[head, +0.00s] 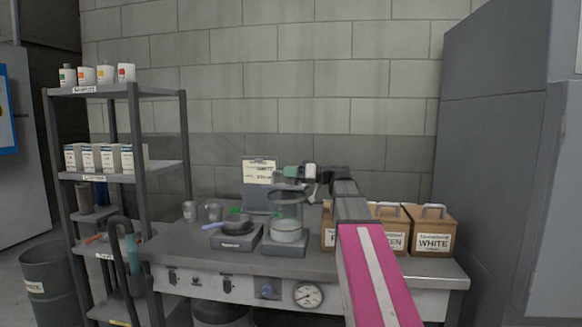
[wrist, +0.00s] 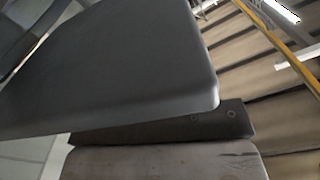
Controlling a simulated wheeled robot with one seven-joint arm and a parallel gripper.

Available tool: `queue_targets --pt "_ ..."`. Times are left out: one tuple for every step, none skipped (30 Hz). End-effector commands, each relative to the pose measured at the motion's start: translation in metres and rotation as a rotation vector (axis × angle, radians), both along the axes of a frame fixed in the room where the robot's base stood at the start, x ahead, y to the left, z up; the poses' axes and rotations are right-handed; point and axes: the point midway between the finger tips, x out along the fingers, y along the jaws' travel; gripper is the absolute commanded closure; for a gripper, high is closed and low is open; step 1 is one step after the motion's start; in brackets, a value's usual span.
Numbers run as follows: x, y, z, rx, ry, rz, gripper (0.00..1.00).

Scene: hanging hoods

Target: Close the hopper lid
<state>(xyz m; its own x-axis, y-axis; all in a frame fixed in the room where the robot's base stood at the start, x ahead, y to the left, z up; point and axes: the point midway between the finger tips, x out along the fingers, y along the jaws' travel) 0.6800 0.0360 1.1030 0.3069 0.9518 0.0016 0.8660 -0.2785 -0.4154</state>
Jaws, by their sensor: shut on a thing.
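A clear cylindrical hopper (head: 286,213) with pale powder in its lower part stands on a grey base on the bench. A thin dark piece at its top (head: 284,187) looks like the lid or rim; its angle is too small to tell. My gripper (head: 313,190) is just right of the hopper's top, below my wrist, shut on a thin part there that I take to be the lid's edge. In the wrist view, large grey surfaces fill the picture close up, with a dark strip (wrist: 165,130) between them. The held edge itself is largely hidden.
Cardboard boxes with handles, one labelled WHITE (head: 433,231), stand right of the hopper on the bench (head: 190,256). A scale (head: 235,237) with a dark pan is left of it. A shelf rack (head: 138,170) stands left, and a tall grey cabinet (head: 500,150) right.

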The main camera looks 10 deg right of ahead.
Motion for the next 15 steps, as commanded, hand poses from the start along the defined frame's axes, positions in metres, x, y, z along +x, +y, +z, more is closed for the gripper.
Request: queue_targets --pt "-0.009 0.002 -0.005 -0.007 -0.028 0.007 1.0" --pt "-0.01 0.003 -0.007 -0.013 -0.048 0.007 1.0" --pt "-0.012 0.003 -0.011 -0.022 -0.073 0.007 1.0" --pt "-0.013 0.004 -0.013 -0.028 -0.09 0.007 1.0" --pt "-0.014 0.004 -0.015 -0.032 -0.105 0.008 1.0" --pt "-0.015 0.004 -0.018 -0.039 -0.125 0.008 1.0" --pt "-0.015 0.005 -0.02 -0.043 -0.139 0.008 1.0" --pt "-0.016 0.005 -0.021 -0.047 -0.151 0.008 1.0" --pt "-0.017 0.005 -0.023 -0.053 -0.167 0.008 1.0" --pt "-0.017 0.005 -0.025 -0.056 -0.176 0.008 1.0" --pt "-0.017 0.005 -0.026 -0.06 -0.187 0.008 1.0" --pt "-0.018 0.005 -0.027 -0.063 -0.196 0.008 1.0" --pt "-0.018 0.005 -0.028 -0.065 -0.204 0.008 1.0" --pt "-0.018 0.006 -0.029 -0.067 -0.211 0.008 1.0" --pt "-0.019 0.006 -0.03 -0.069 -0.217 0.008 1.0"
